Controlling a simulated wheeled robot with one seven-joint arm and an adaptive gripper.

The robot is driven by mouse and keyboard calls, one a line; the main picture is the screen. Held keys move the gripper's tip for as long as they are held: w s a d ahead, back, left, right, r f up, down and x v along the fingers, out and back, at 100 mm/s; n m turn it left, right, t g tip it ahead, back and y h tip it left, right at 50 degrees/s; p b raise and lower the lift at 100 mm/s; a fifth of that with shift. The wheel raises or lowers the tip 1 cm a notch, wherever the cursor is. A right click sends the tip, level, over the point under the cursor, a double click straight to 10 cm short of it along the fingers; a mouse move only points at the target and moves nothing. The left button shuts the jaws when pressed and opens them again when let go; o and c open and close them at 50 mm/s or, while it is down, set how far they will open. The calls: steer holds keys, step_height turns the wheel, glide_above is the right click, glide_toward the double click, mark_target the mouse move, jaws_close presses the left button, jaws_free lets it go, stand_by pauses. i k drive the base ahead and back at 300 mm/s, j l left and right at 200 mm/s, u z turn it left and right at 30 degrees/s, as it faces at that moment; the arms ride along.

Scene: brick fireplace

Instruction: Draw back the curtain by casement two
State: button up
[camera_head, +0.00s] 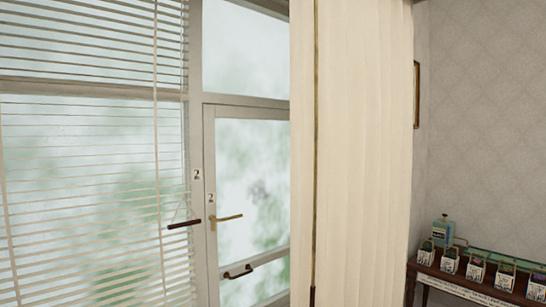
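A cream curtain (365,150) hangs in vertical folds right of the window and covers its right side. A thin brass-coloured rod (315,150) runs down the curtain's left part and ends in a dark tip (312,296). Left of the curtain is a pale framed casement (250,190) with frosted panes. A figure 2 (211,198) is on its frame, above a brass lever handle (226,218). A dark pull handle (238,271) sits lower on it. My gripper is not in view.
A venetian blind (90,150) covers the left window, beside another figure 2 (196,174) and a dark bar (184,224). At right, a wooden table (470,287) bears several small labelled boxes (476,268) and a blue-green canister (442,231). A picture frame edge (416,95) shows on the patterned wall.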

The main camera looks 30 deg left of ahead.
mark_target(351, 72)
steer(key=u, duration=0.95)
